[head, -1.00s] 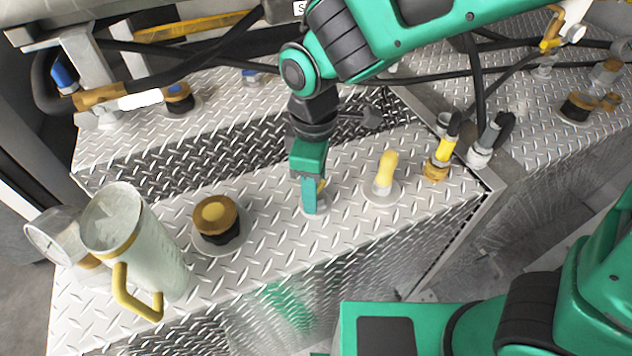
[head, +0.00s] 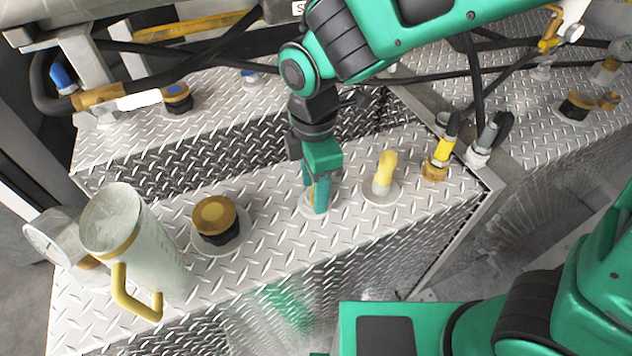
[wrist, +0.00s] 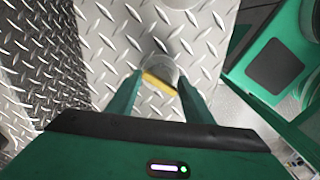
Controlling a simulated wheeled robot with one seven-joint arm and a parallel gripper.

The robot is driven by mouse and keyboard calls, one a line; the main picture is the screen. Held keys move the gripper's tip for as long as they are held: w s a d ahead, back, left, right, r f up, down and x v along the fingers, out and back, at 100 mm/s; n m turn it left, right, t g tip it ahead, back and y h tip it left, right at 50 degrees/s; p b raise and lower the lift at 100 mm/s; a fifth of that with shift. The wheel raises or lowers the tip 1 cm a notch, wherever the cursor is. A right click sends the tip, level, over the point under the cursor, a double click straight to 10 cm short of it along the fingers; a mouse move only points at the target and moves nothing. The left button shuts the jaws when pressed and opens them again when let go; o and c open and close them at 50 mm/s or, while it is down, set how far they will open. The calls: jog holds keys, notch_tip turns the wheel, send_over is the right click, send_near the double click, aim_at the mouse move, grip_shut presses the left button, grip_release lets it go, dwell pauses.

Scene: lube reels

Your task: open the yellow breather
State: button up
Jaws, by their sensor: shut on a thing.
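My gripper (head: 316,203) points down at the deck plate, over a small fitting on a pale round base. In the wrist view its two green fingers (wrist: 160,80) are shut on a yellow part (wrist: 157,81) of this fitting, with a pale round body (wrist: 161,66) just beyond. The fingers hide most of the fitting in the head view, so I cannot tell its full shape or whether it is the breather. A yellow-topped fitting (head: 386,170) stands upright and untouched on a similar base just to the right.
A black-and-gold cap (head: 215,218) stands to the left. A clear jug (head: 135,245) with a yellow handle and a gauge (head: 45,238) are farther left. Yellow and grey hose fittings (head: 440,157) stand at the right. A raised step lies behind.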

jog(key=shift+w+d, duration=0.1)
jog(key=shift+w, duration=0.15)
jog(key=n, duration=0.6)
jog(key=o, duration=1)
jog(key=shift+o, duration=0.6)
jog(key=shift+s, duration=0.15)
